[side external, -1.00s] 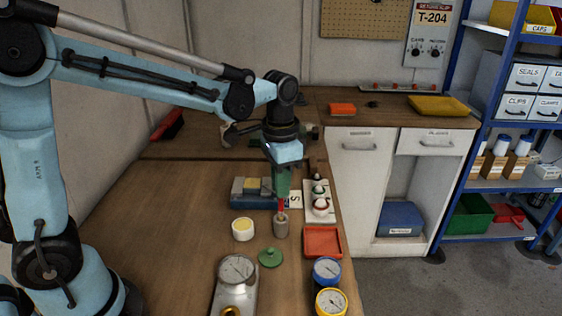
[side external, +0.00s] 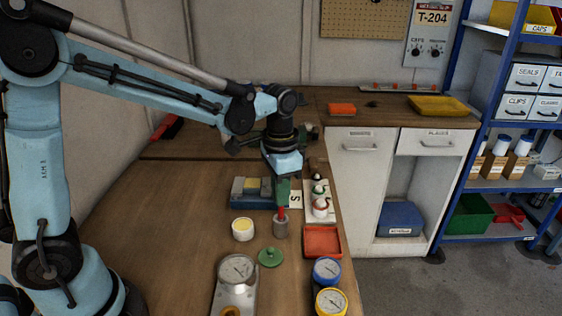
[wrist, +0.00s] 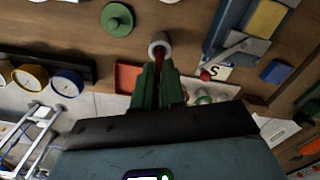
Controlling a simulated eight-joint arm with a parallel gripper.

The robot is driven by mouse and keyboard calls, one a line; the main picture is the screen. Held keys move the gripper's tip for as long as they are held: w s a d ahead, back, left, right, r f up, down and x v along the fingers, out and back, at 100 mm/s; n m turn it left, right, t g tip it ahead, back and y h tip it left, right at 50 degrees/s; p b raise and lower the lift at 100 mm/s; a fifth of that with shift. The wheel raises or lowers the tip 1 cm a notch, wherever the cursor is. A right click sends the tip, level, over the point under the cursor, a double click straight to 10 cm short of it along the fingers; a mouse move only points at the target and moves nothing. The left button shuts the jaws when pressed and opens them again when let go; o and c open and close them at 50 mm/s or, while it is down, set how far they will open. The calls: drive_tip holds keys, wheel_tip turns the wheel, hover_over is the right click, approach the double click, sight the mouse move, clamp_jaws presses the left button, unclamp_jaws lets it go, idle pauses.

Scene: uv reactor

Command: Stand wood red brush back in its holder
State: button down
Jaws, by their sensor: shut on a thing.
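The red brush (side external: 282,214) is upright in my gripper (side external: 281,204), with its lower end inside the mouth of the small grey cylindrical holder (side external: 281,229). The holder stands on the wooden bench. In the wrist view the green fingers of my gripper (wrist: 159,68) are closed around the brush (wrist: 161,53), and the round holder (wrist: 159,41) is just beyond the fingertips. The brush's upper part is hidden between the fingers. I cannot tell whether its lower end touches the holder's bottom.
A yellow-topped white jar (side external: 243,229) and green lid (side external: 270,257) are near the holder. A red tray (side external: 322,242) lies to the right, with gauges (side external: 327,271) in front. A blue-grey block (side external: 250,190) and a white rack (side external: 321,207) stand behind.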

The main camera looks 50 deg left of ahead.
drive_tip(key=shift+f, duration=0.75)
drive_tip(key=c, duration=1.1)
unclamp_jaws()
wheel_tip(320, 180, up, 12)
drive_tip(key=shift+r, duration=0.1)
drive_tip(key=shift+s, duration=0.1)
drive_tip(key=s+a+f+n+t, duration=0.1)
drive_tip(key=s+f+t, duration=0.1)
drive_tip(key=s, duration=0.1)
drive_tip(key=s+a+f+n+t, duration=0.1)
drive_tip(key=s+f+n+t, duration=0.1)
drive_tip(key=s, duration=0.1)
drive_tip(key=s+a+f+n+t, duration=0.1)
drive_tip(key=s+a+f+t, duration=0.1)
drive_tip(key=s+t, duration=0.1)
drive_tip(key=shift+s, duration=0.2)
